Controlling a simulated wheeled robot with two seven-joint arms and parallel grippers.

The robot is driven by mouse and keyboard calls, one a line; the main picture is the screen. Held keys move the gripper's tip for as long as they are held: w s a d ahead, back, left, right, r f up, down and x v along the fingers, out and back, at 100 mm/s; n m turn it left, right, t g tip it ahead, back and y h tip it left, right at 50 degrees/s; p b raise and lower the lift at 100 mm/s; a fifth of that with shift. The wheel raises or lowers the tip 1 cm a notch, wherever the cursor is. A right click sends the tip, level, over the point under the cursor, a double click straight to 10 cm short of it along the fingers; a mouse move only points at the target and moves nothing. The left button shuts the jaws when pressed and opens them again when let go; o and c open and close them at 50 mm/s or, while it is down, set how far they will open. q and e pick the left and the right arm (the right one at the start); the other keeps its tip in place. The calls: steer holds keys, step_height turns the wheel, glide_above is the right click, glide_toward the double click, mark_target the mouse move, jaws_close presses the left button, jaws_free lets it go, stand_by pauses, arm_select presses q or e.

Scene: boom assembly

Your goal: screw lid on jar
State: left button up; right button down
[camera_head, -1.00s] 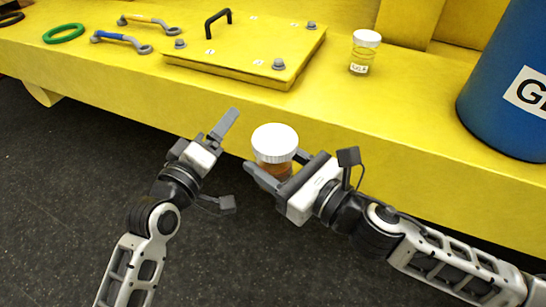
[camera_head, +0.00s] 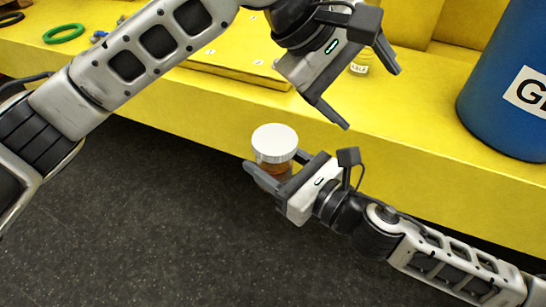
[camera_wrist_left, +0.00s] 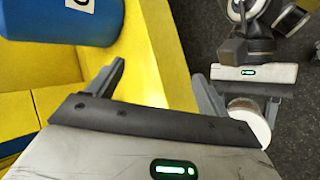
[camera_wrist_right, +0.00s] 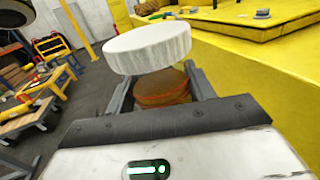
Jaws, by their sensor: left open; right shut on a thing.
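An amber jar (camera_head: 276,170) with a white lid (camera_head: 274,138) on top is held upright in front of the yellow bench. My right gripper (camera_head: 270,161) is shut around the jar's body, below the lid. In the right wrist view the lid (camera_wrist_right: 147,47) sits above the amber jar (camera_wrist_right: 163,88); I cannot tell how tightly it is seated. My left gripper (camera_head: 372,100) is open and empty, above and to the right of the jar, clear of the lid. The lid also shows in the left wrist view (camera_wrist_left: 249,116), beside the left gripper's right finger.
A yellow bench (camera_head: 440,150) runs behind the grippers. A blue drum (camera_head: 505,90) stands at the right. A green ring (camera_head: 64,34) lies at the far left. My left arm covers much of the bench top.

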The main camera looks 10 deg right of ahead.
arm_select(q)
steer(key=a+n+y, duration=0.2)
steer(key=a+y, duration=0.3)
steer(key=n+y, duration=0.2)
steer(key=y, duration=0.2)
glide_above(274, 139)
steer(key=shift+r, duration=0.4)
steer(key=shift+f, duration=4)
steer(key=c, duration=1)
